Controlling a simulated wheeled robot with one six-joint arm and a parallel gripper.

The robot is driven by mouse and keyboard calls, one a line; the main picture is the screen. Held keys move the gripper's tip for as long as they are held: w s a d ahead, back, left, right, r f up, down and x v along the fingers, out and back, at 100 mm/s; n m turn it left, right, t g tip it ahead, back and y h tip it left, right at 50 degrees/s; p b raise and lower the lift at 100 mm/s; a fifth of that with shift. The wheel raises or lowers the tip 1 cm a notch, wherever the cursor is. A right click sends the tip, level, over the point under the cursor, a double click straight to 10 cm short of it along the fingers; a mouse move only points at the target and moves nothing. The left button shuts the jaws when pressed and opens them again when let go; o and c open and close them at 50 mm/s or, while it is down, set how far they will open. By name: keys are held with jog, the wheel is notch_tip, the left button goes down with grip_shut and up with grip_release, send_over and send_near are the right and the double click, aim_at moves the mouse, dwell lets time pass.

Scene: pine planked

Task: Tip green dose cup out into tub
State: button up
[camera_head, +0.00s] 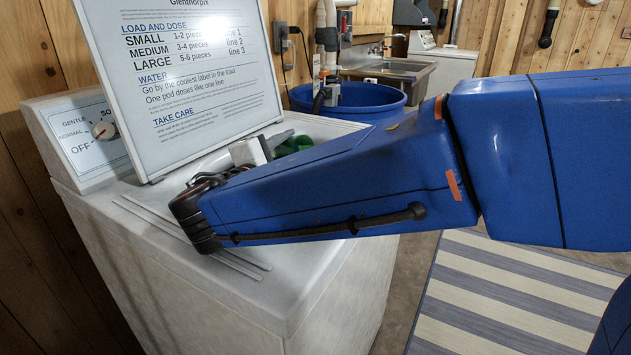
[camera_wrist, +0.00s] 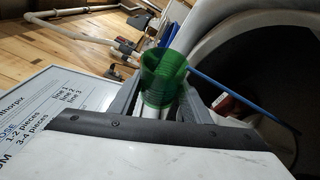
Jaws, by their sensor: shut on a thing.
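The green dose cup (camera_head: 298,144) is mostly hidden behind my blue arm in the head view. In the wrist view the clear green cup (camera_wrist: 163,76) sits between the fingers of my gripper (camera_wrist: 160,97), which is shut on it. My gripper also shows in part above the washer top in the head view (camera_head: 276,142). A large round opening with a pale rim and dark inside, seemingly the tub (camera_wrist: 236,48), lies to the right of the cup in the wrist view. The cup's contents cannot be made out.
A white sign board (camera_head: 195,85) stands on the washer top (camera_head: 125,205), left of my gripper. A blue barrel (camera_head: 350,100) and a steel sink (camera_head: 390,75) stand behind. A thin blue rod (camera_wrist: 240,100) crosses the dark opening. A striped rug (camera_head: 500,300) lies on the floor at right.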

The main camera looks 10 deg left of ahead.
aim_at(296, 137)
jog(key=shift+r, duration=0.1)
jog(key=shift+s+d+r+m, duration=0.1)
jog(key=shift+d+r+m, duration=0.05)
jog(key=shift+r+m, duration=0.15)
jog(key=shift+s+d+r+m+t, duration=0.3)
jog(key=shift+d+r+m+t, duration=0.1)
jog(key=shift+r+m, duration=0.3)
jog(key=shift+s+d+r+m+t, duration=0.15)
jog(key=shift+r+m+t, duration=0.25)
jog(key=shift+m, duration=0.4)
dwell(0.4)
jog(key=shift+d+r+m+h, duration=0.2)
jog(key=shift+r+m+h, duration=0.1)
jog(key=shift+r+m, duration=0.7)
jog(key=shift+s+d+r, duration=0.1)
jog(key=shift+r, duration=0.05)
jog(key=shift+f+n, duration=0.3)
jog(key=shift+f, duration=0.05)
jog(key=shift+a+f+n, duration=0.25)
jog(key=shift+f+n, duration=0.35)
jog(key=shift+f, duration=0.1)
jog(key=shift+w+a+f+n+g, duration=0.15)
jog(key=shift+w+f+n+g, duration=0.2)
jog(key=shift+n, duration=0.45)
